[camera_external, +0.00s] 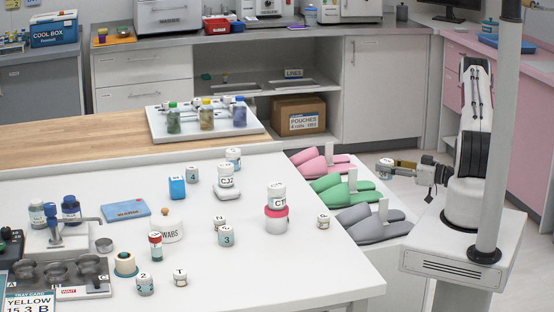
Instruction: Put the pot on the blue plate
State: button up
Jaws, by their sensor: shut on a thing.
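My gripper (390,166) is at the right, pointing left from my arm, above the floor beside the table's right side. It is shut on a small white pot (383,173) with a dark label, held roughly at slipper height in the picture; its lettering is too small to read. A flat blue plate (126,209) with a lettered label lies on the white table at the left, far from my gripper. Nothing stands on it.
Several similar white pots stand on the white table (320,275), including a stacked pair (277,198) near its right side. A swab jar (168,228) stands near the plate. A tray with bottles (240,133) is behind. Pink, green and grey slippers (345,190) lie between table and arm.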

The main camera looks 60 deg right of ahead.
jog(key=shift+f, duration=2.9)
jog(key=shift+f, duration=0.1)
jog(key=shift+f, duration=2)
jog(key=shift+f, duration=0.1)
jog(key=o, duration=1.1)
jog(key=s+d, duration=0.1)
jog(key=s, duration=1.1)
